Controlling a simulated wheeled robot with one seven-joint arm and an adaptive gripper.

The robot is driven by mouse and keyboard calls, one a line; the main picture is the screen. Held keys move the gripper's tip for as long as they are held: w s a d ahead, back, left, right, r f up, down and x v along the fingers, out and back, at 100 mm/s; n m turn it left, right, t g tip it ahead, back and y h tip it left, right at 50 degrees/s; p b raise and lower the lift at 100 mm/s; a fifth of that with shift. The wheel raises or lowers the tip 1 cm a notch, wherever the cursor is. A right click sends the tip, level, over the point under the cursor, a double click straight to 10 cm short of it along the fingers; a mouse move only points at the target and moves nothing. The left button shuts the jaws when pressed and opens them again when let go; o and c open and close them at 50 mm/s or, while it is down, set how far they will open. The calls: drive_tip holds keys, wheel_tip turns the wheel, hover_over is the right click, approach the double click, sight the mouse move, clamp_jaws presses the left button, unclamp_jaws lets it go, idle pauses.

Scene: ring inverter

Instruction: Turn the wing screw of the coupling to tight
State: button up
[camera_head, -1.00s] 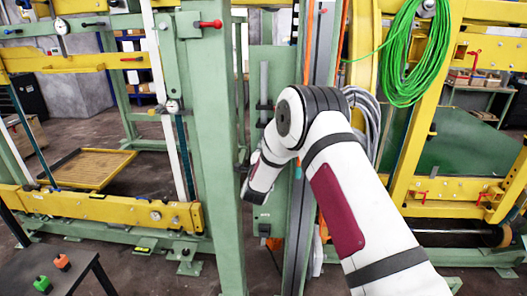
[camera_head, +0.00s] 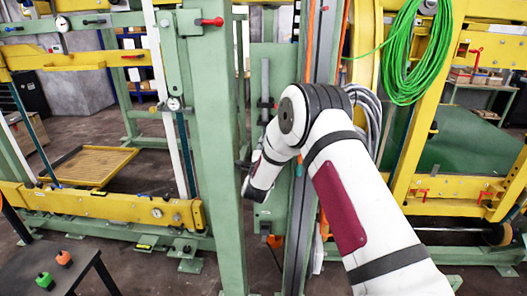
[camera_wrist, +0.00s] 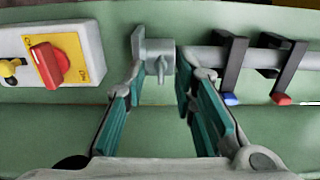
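In the wrist view, the coupling (camera_wrist: 154,46) is a grey metal sleeve at the left end of a horizontal grey rod. Its small wing screw (camera_wrist: 161,69) sticks out toward the camera, with a wing pointing down. My gripper (camera_wrist: 160,60) has its two teal-padded fingers apart, one on each side of the wing screw. I see a gap beside the screw, and cannot tell whether either fingertip touches the coupling.
A red rotary switch (camera_wrist: 49,65) on a yellow plate sits left of the coupling. Black brackets (camera_wrist: 230,62) with blue and red ends stand right, along the rod. In the head view, a green post (camera_head: 218,150) stands close left of my arm.

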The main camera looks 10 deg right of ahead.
drive_tip(key=v, duration=1.2)
drive_tip(key=s+a+r+n+g+y+b, duration=0.1)
drive_tip(key=s+r+n+g+y+b, duration=0.15)
drive_tip(key=r+n, duration=0.4)
drive_tip(key=s+a+r+n+g+y+b, duration=0.1)
drive_tip(key=s+r+n+g+y, duration=0.1)
drive_tip(key=r+n+y, duration=0.4)
drive_tip(key=s+d+n+g+h+b, duration=0.1)
drive_tip(key=s+d+n+g, duration=0.1)
drive_tip(key=s, duration=0.8)
drive_tip(key=s+d+n+g+h+b, duration=0.1)
drive_tip(key=s+n, duration=0.3)
drive_tip(key=s, duration=0.7)
drive_tip(key=s+d+n+g+h, duration=0.1)
drive_tip(key=s+d+n+g, duration=0.2)
drive_tip(key=s, duration=0.7)
drive_tip(key=shift+r+g+b, duration=0.2)
drive_tip(key=shift+g+b, duration=0.2)
drive_tip(key=shift+g, duration=0.15)
drive_tip(key=shift+s, duration=0.15)
